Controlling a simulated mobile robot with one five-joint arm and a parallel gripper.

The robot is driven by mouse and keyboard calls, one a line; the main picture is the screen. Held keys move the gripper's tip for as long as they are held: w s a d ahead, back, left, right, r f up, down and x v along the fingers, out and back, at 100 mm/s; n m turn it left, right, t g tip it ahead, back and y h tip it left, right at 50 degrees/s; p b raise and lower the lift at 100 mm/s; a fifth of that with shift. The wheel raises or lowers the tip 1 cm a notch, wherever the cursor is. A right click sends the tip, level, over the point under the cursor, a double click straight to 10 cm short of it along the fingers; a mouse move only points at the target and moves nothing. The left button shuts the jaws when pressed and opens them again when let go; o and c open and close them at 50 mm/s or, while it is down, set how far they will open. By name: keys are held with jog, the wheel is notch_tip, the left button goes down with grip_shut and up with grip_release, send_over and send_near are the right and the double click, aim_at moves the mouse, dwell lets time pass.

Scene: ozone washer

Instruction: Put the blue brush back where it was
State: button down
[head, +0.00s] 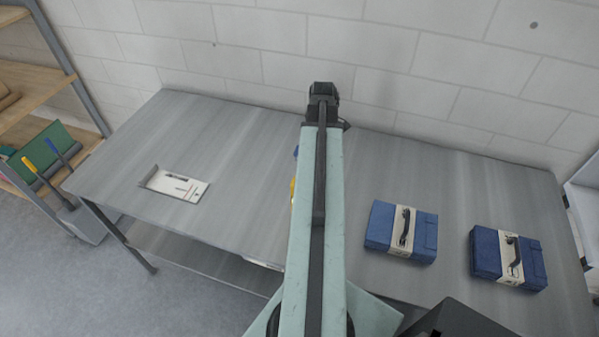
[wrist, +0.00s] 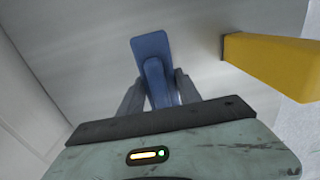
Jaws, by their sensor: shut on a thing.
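In the wrist view, a blue brush (wrist: 152,48) with a flat, broad end and a narrower part sits between the two grey fingers of my gripper (wrist: 158,85). The fingers are shut on the narrower part. In the head view my own arm covers the gripper and most of the brush; only a sliver of blue (head: 296,151) shows at the arm's left edge, over the grey table (head: 235,135).
A yellow object (wrist: 270,62) lies right of the brush in the wrist view. A white tray (head: 180,186) lies at the table's left. Two blue cases (head: 380,228) (head: 485,252) lie at the right. A bin (head: 85,222) with yellow and blue handles stands by the left shelf.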

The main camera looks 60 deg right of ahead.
jog(key=shift+s+d+r, duration=0.1)
jog(key=shift+s, duration=0.1)
jog(key=shift+w, duration=0.15)
notch_tip(320, 180, down, 10)
jog(key=b, duration=1)
jog(key=shift+f, duration=0.25)
jog(key=shift+r, duration=0.25)
jog(key=shift+f, duration=0.2)
jog(key=c, duration=0.8)
grip_release()
jog(key=shift+c, duration=0.2)
